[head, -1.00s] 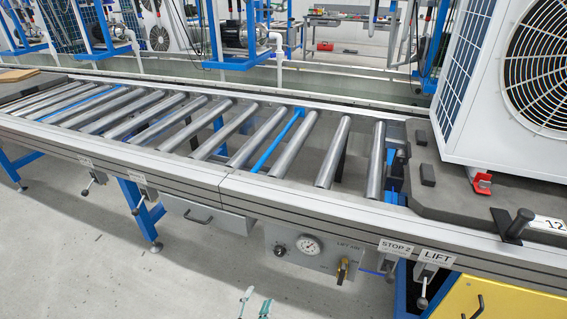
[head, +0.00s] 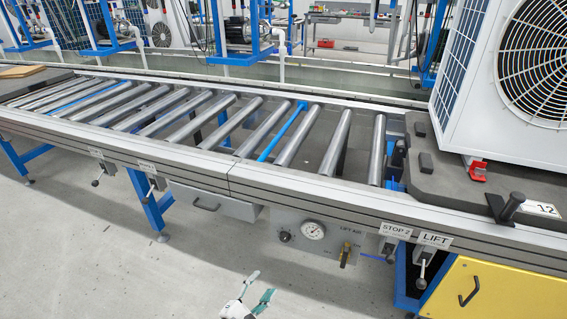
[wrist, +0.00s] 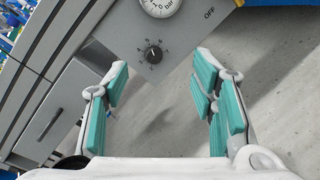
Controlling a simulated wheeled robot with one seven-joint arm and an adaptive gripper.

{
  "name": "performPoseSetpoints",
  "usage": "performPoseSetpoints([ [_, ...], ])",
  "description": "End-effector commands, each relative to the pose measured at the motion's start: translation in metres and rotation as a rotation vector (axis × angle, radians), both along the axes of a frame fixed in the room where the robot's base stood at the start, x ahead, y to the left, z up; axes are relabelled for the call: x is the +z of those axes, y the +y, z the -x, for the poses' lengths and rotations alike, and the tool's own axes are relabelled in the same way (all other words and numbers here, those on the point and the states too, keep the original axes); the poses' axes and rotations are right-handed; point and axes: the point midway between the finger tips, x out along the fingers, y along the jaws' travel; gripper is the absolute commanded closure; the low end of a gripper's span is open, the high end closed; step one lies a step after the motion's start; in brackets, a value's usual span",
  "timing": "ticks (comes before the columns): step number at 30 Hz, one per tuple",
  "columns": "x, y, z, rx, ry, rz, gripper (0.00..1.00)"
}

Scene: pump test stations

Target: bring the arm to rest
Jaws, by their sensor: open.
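My gripper (head: 252,291) shows at the bottom middle of the head view, low in front of the roller conveyor. In the wrist view my gripper (wrist: 158,100) has its two teal-padded fingers spread wide apart with nothing between them. Beyond the fingers is grey floor and the lower part of a grey control panel (wrist: 160,35) with a black knob and a gauge. No finger visibly touches the panel. Most of my arm is out of view.
The roller conveyor (head: 235,170) runs across the view, with levers labelled STOP 2 and LIFT (head: 434,240) on its front. A white fan unit (head: 480,90) stands on a dark pallet at right. A yellow cabinet (head: 490,290) is at lower right. Floor (head: 90,260) at lower left is clear.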

Motion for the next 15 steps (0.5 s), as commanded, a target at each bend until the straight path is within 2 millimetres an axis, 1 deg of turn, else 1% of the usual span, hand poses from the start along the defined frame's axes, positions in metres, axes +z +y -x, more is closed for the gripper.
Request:
performPoseSetpoints([
  [1,0.009,-0.002,-0.002,-0.035,0.003,-0.02,0.48],
  [5,0.034,-0.01,-0.007,-0.133,0.009,-0.067,0.48],
  [8,0.06,-0.02,-0.011,-0.236,0.021,-0.121,0.48],
  [15,0.137,-0.058,-0.014,-0.533,0.064,-0.283,0.48],
])
